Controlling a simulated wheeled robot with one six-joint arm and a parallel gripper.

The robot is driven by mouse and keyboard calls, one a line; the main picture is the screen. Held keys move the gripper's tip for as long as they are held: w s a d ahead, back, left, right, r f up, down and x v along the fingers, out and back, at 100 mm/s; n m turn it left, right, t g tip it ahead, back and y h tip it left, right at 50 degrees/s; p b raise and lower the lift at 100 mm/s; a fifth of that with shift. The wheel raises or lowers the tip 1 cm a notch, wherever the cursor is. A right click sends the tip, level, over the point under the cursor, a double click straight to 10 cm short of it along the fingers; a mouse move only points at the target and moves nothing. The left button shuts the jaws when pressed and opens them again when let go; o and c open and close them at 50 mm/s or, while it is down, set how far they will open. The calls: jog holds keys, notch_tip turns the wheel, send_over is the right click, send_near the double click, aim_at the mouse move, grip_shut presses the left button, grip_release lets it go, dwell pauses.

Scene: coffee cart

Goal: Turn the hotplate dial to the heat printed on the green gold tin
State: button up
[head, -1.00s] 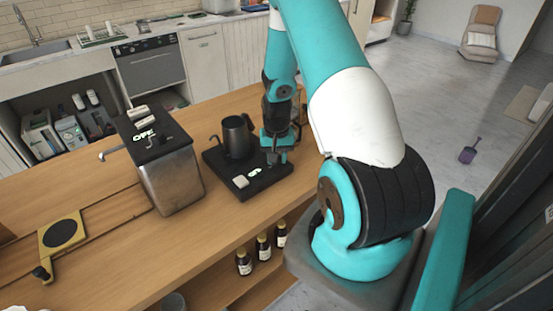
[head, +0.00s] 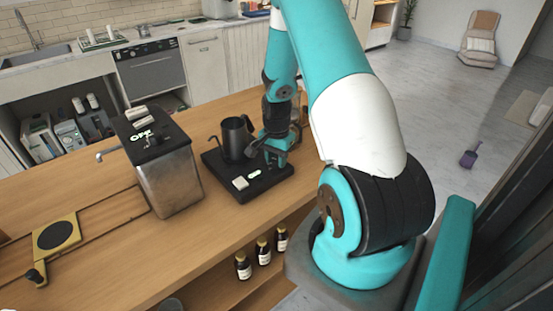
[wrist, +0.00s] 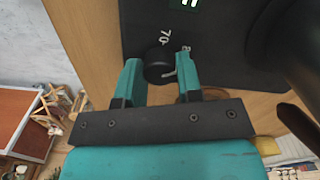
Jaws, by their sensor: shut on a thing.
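The black hotplate (head: 217,163) lies on the wooden counter with a dark kettle (head: 233,140) on it. Its round black dial (wrist: 158,62) shows in the wrist view, with a white "70" and another partly covered marking printed beside it. My gripper (wrist: 157,74) has its two teal fingers on either side of the dial, shut on it. In the head view my gripper (head: 268,151) is at the hotplate's right side and covers the dial. I cannot pick out a green gold tin in either view.
A metal box machine (head: 165,173) with a lit display stands left of the hotplate. A yellow stand with a black disc (head: 55,235) is at the far left. Several dark bottles (head: 263,252) with gold caps stand on the shelf below. The counter between is clear.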

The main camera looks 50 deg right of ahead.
aim_at(276, 159)
dwell(0.4)
jog(key=o, duration=0.9)
notch_tip(276, 159, up, 18)
jog(key=shift+f+b, duration=0.25)
jog(key=shift+b, duration=1)
jog(key=s+a+r+n+t+y, duration=0.1)
jog(key=a+r+n, duration=0.35)
jog(key=a, duration=0.75)
jog(key=a+r+n+y, duration=0.1)
jog(key=a+n, duration=0.7)
jog(key=a, duration=0.3)
jog(key=s+a+n, duration=0.3)
jog(key=s+a, duration=0.1)
jog(key=a, duration=0.1)
jog(key=s+a+r+n+y, duration=0.1)
jog(key=s+a+n, duration=0.3)
jog(key=s+a, duration=0.1)
jog(key=s+a+r+n+g+y, duration=0.1)
jog(key=s+a+n, duration=0.3)
jog(key=s+a, duration=0.1)
jog(key=shift+s+a+n, duration=0.15)
jog(key=shift+a+n, duration=0.05)
jog(key=shift+n, duration=0.05)
